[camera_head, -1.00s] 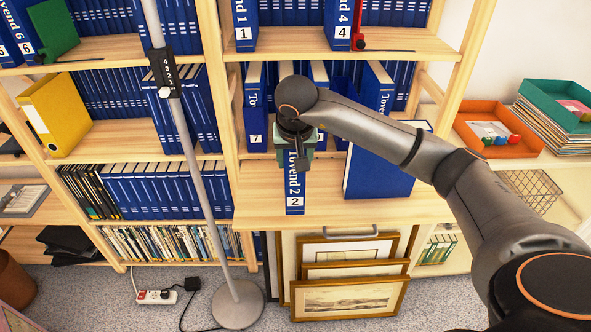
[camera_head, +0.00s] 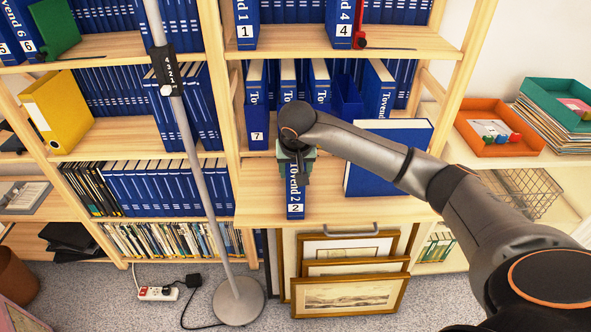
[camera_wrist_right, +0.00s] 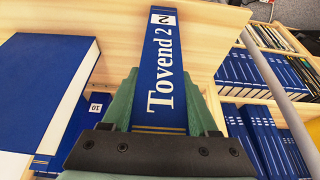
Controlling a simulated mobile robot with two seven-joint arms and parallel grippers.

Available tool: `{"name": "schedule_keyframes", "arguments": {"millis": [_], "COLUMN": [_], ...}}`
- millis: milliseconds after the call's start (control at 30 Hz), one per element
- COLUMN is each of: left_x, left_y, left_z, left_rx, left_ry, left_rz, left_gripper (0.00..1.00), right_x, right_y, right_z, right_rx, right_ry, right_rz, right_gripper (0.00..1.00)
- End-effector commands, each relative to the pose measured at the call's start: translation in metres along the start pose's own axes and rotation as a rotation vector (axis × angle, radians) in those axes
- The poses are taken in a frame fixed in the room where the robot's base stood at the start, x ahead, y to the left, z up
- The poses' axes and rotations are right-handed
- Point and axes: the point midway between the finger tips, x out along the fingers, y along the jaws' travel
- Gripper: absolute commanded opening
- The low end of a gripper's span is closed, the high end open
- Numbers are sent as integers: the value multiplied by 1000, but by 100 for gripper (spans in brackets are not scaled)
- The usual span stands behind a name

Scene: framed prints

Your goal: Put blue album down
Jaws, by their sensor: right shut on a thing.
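The blue album marked "Tovend 2" (camera_head: 296,192) is held spine outward over the front of the wooden desk board (camera_head: 350,209). My right gripper (camera_head: 297,165), with green fingers, is shut on it near the upper part of the spine. In the right wrist view the album's spine (camera_wrist_right: 166,75) runs between the two green fingers. The album's lower end is at the board's front edge; I cannot tell whether it touches the board. My left gripper is not in view.
A large blue album (camera_head: 388,170) is on the board to the right. More blue albums (camera_head: 257,105) stand behind my gripper. A lamp pole (camera_head: 195,140) rises at the left. Framed prints (camera_head: 350,296) lean below. An orange tray (camera_head: 492,128) is at the right.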

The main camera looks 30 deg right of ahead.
Motion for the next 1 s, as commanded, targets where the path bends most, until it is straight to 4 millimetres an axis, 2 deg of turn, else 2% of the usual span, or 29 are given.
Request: {"name": "schedule_keyframes", "arguments": {"millis": [33, 267, 500, 633, 767, 1000], "left_x": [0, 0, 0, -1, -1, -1], "left_y": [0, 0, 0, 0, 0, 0], "left_z": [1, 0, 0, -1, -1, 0], "left_rx": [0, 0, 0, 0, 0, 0], "left_ry": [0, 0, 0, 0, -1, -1], "left_rz": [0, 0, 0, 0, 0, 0], "left_gripper": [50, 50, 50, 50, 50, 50], "right_x": [0, 0, 0, -7, -28, -81], "right_y": [0, 0, 0, 0, -1, -1], "right_z": [0, 0, 0, -2, -2, -2], "right_rx": [0, 0, 0, 0, -1, 0], "right_ry": [0, 0, 0, 2, 4, 5], "right_rz": [0, 0, 0, -2, -3, -3], "right_gripper": [63, 89, 90, 90, 90, 90]}}
